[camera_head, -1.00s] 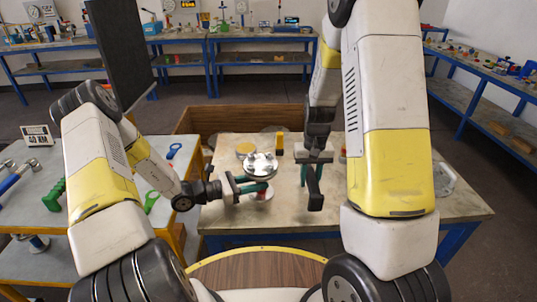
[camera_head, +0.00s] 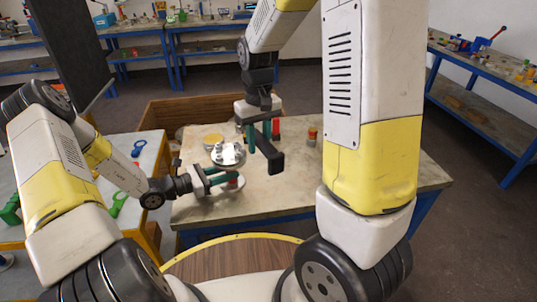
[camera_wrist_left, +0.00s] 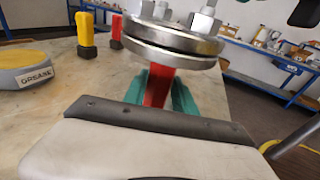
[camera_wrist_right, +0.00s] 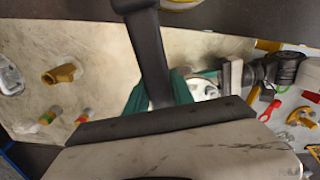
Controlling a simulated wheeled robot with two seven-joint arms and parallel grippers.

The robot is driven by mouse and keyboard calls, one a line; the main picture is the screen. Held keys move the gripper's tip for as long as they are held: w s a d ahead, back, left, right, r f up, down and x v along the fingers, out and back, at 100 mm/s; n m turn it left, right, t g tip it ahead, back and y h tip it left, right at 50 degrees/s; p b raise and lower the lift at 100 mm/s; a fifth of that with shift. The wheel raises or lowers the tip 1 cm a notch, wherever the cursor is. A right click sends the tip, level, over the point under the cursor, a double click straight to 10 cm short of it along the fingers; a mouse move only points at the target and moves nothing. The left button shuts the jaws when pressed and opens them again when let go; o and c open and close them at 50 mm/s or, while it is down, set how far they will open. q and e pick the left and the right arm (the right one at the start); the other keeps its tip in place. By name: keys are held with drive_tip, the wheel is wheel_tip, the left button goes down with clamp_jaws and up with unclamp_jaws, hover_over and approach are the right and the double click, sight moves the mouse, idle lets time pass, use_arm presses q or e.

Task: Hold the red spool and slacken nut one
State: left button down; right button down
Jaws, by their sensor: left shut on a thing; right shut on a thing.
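The red spool (camera_head: 233,183) stands upright on the table under a round metal flange (camera_head: 228,154) with bolts and nuts on top. In the left wrist view its red neck (camera_wrist_left: 158,88) is between my green fingertips, below the flange pair (camera_wrist_left: 172,42). My left gripper (camera_head: 218,180) is shut on it from the left. My right gripper (camera_head: 264,130) is shut on a dark bar-like tool (camera_head: 275,163), held above the table to the right of the flange. The tool also shows in the right wrist view (camera_wrist_right: 148,50). I cannot tell which nut is number one.
A grease tin (camera_wrist_left: 30,67) stands behind the spool. A yellow block (camera_wrist_left: 86,35) and a red block (camera_wrist_left: 116,31) stand at the back. A brass fitting (camera_wrist_right: 62,72) lies on the table. The table's right front (camera_head: 290,195) is clear.

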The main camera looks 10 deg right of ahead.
drive_tip(key=r, duration=0.1)
drive_tip(key=s+a+r+n, duration=0.1)
drive_tip(key=shift+s+r, duration=0.2)
drive_tip(key=shift+r, duration=0.1)
drive_tip(key=shift+f, duration=2.15)
drive_tip(key=shift+f, duration=0.1)
drive_tip(key=shift+f, duration=1.15)
